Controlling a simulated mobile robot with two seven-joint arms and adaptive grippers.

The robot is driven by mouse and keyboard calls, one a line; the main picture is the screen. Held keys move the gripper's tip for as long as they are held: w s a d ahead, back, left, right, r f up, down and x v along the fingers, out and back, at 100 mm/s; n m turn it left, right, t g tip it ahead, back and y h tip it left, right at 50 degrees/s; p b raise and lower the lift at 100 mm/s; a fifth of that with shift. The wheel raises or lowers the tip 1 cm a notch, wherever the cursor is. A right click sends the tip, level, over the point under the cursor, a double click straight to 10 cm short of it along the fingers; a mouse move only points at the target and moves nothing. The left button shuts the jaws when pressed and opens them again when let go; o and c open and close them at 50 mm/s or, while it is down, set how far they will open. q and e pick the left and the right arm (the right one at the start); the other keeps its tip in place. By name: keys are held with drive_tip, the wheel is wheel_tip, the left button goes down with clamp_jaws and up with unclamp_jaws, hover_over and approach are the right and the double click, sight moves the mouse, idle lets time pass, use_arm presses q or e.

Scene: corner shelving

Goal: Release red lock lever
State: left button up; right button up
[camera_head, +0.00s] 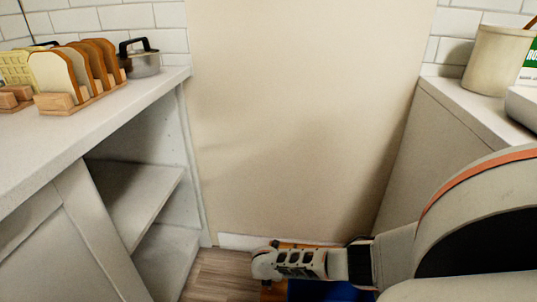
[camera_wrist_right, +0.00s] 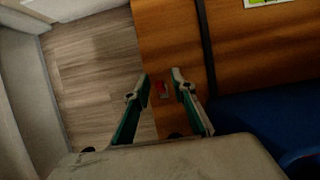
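A small red part (camera_wrist_right: 161,87), likely the red lock lever, shows in the right wrist view on the edge of an orange-brown wooden panel (camera_wrist_right: 165,35). It is too small and dark to tell its position. My right gripper (camera_wrist_right: 161,82) is open, with one green-and-grey finger on each side of the red part in the picture. I cannot tell whether it touches it. In the head view my right arm reaches in from the right, low down, and hides most of the wooden thing (camera_head: 268,291) below it. My left gripper is not in view.
A dark strap (camera_wrist_right: 204,45) crosses the wooden panel, and a blue surface (camera_wrist_right: 260,120) lies beside it. The counter with a toast rack (camera_head: 85,101) and pot (camera_head: 143,61) stands left; another counter (camera_head: 470,107) stands right. Bare wood floor (camera_wrist_right: 95,75) lies left of the panel.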

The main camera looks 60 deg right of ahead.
drive_tip(key=shift+r, duration=0.1)
clamp_jaws()
